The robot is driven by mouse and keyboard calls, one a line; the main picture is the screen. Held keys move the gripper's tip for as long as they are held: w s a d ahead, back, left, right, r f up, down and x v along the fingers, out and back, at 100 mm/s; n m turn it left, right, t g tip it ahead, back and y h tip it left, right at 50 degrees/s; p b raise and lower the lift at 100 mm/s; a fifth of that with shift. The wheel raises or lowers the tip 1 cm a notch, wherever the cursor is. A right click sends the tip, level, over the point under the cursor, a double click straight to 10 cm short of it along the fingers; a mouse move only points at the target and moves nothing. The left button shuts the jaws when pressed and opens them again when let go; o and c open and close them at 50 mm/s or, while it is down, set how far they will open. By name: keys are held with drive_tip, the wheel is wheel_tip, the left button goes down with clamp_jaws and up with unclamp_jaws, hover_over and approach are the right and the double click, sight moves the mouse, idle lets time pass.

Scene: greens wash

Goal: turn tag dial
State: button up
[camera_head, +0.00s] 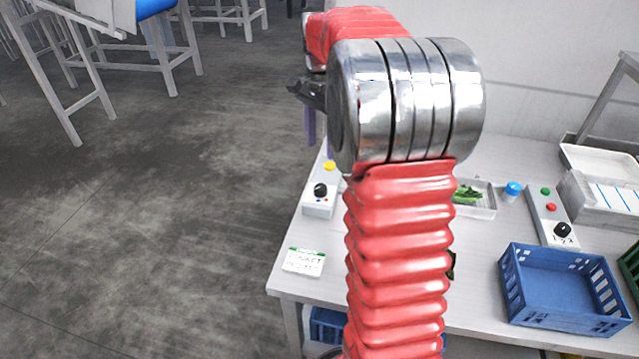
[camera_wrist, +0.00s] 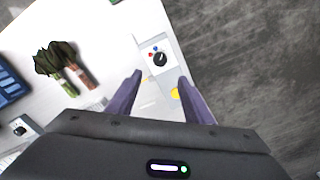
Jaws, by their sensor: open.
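A light panel (camera_head: 318,207) near the table's left edge carries a black dial (camera_head: 320,189), with small red and blue marks beside it and a yellow button (camera_head: 329,166) behind. In the wrist view the same dial (camera_wrist: 160,59) lies beyond my fingertips, roughly in line with the space between them. A second panel at the right has a black dial (camera_head: 562,230) with numbers, a red button and a green button. No readable label tells which is the tag dial. My gripper (camera_wrist: 160,78) is open and empty, with purple fingers; in the head view my arm mostly hides it.
Two bunches of leafy stalks (camera_wrist: 78,76) lie on the table. A blue crate (camera_head: 565,290) stands at the right, near a tray of greens (camera_head: 483,206). A small printed card (camera_head: 303,262) lies near the left front. Open floor lies left of the table.

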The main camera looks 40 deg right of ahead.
sight(320, 187)
drive_tip(key=shift+f, duration=0.1)
wheel_tip(320, 187, down, 14)
drive_tip(key=shift+r, duration=0.15)
idle(0.6)
drive_tip(key=shift+c, duration=0.7)
drive_tip(key=shift+a, duration=0.1)
drive_tip(key=c, duration=0.9)
